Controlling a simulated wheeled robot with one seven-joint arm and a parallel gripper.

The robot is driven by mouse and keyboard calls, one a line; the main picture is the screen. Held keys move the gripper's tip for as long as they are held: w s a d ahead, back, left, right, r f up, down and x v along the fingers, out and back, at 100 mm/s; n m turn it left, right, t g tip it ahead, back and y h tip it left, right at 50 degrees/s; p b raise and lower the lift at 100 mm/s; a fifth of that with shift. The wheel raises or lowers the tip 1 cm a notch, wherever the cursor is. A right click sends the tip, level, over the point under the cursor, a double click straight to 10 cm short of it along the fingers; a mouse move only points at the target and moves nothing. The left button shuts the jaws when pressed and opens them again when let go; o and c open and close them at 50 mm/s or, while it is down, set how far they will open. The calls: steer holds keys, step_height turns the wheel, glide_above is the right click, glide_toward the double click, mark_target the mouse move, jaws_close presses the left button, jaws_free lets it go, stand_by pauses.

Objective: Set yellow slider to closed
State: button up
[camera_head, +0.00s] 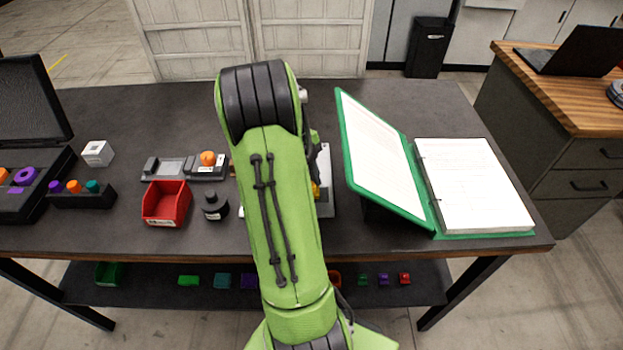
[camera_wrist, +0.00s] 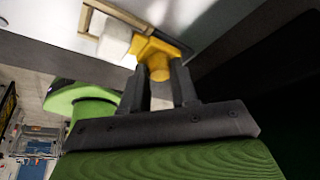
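The yellow slider (camera_wrist: 158,62) shows at the top of the wrist view. It has a stubby round knob and sits at a slot in a pale panel (camera_wrist: 50,32). A white block (camera_wrist: 115,40) is beside it in the slot. My gripper (camera_wrist: 161,72) has its two dark fingers close together, one on each side of the yellow knob, and appears shut on it. In the head view, my green arm hides the gripper and most of the panel (camera_head: 326,205); only a small bit of yellow (camera_head: 315,190) shows at the arm's right edge.
A green binder (camera_head: 389,165) stands open right of the panel. Left of my arm are a red bin (camera_head: 166,204), a dark round knob piece (camera_head: 214,206), a grey fixture (camera_head: 165,168) with an orange knob (camera_head: 208,158), and a white cube (camera_head: 97,153). The table's back edge is clear.

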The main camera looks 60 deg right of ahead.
steer(key=o, duration=0.5)
steer(key=shift+w+a, duration=0.15)
steer(key=shift+w, duration=0.1)
steer(key=shift+c, duration=0.2)
steer(key=shift+s, duration=0.1)
steer(key=p+v, duration=0.7)
steer(key=v, duration=0.9)
steer(key=shift+f, duration=0.1)
